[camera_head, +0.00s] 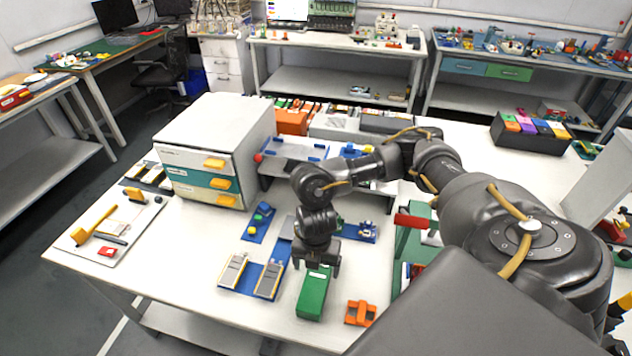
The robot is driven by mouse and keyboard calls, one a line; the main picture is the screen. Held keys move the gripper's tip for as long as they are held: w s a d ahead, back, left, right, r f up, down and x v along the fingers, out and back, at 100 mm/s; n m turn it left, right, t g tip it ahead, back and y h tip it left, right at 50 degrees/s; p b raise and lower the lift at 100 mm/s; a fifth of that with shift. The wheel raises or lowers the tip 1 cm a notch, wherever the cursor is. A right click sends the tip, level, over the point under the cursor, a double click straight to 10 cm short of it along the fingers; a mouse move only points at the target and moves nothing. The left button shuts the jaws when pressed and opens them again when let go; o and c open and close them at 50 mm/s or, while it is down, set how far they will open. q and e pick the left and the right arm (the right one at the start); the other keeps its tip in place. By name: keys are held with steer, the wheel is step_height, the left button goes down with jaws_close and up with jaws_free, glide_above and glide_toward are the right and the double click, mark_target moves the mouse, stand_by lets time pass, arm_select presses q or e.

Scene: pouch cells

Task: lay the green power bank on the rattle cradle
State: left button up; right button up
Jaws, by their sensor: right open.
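The green power bank (313,296), a long green block, lies on the white table near its front edge. My right gripper (316,266) is open, pointing down at the far end of the power bank, with one finger towards each side. Whether the fingers touch it cannot be told. A small orange holder with raised sides (361,313) sits on the table to the right of the power bank. It looks like the rattle cradle, but I cannot be sure. Nothing is seen lying on it. My left gripper is not in view.
A blue tray with silver-grey cells (251,278) lies close left of the power bank. A green frame with a red handle (408,238) stands to the right. A white drawer cabinet (214,150) stands at the back left.

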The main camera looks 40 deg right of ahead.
mark_target(318, 276)
steer(key=shift+a+f, duration=0.1)
steer(key=shift+f, duration=0.15)
steer(key=shift+s+f+p, duration=0.25)
steer(key=shift+f+p, duration=0.15)
steer(key=shift+f, duration=0.05)
step_height(318, 276, down, 4)
steer(key=shift+r, duration=0.25)
steer(key=shift+s, duration=0.1)
steer(key=c, duration=1.3)
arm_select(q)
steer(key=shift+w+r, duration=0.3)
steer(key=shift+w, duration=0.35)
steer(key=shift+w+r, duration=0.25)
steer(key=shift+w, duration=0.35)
